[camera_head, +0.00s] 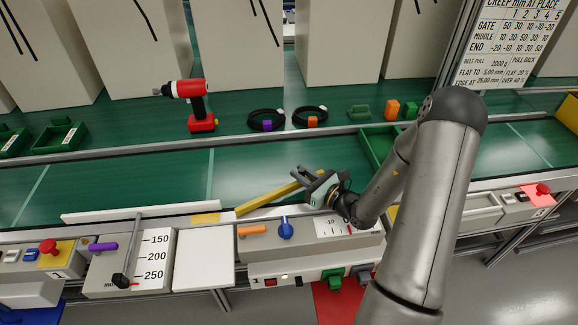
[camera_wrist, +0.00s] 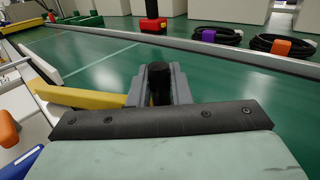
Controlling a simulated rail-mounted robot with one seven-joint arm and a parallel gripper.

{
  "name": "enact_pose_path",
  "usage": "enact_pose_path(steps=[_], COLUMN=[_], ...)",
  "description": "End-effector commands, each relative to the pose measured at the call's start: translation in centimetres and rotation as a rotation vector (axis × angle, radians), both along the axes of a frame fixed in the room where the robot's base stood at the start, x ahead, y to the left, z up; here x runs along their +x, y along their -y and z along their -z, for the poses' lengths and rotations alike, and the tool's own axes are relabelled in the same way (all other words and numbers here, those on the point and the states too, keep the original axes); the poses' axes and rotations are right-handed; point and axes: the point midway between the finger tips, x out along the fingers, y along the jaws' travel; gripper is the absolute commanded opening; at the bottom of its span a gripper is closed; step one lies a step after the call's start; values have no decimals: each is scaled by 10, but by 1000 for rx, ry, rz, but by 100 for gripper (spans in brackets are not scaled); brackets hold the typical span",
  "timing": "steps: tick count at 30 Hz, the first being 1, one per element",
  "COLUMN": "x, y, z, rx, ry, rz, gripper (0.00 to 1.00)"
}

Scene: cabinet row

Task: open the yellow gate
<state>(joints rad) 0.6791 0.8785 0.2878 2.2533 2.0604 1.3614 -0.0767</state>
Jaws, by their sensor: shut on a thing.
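The yellow gate (camera_head: 268,198) is a bar that slants from the belt's near edge up and right over the green belt, at an angle to that edge. The gate also shows at the left of the wrist view (camera_wrist: 85,97). My gripper (camera_head: 303,178) is at the gate's right end, over the belt. In the wrist view my gripper's fingers (camera_wrist: 160,82) are closed around a black upright knob (camera_wrist: 160,78) by the gate. My gripper hides where knob and gate join.
A white rail (camera_head: 140,213) runs along the near edge to the left. A blue knob (camera_head: 286,230) and an orange handle (camera_head: 252,230) sit on the near panel. A green tray (camera_head: 378,150) stands right of my gripper. The belt left of the gate is clear.

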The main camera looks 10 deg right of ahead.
Motion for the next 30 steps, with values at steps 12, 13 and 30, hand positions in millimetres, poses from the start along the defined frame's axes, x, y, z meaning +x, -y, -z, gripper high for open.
enact_pose_path(steps=[12, 13, 30], x=[-34, -35, -38], y=[6, 6, 5], z=[-1, -1, -1], rx=[1, 1, 2], ry=[2, 2, 1], rz=[-5, -5, -8], gripper=[0, 0, 37])
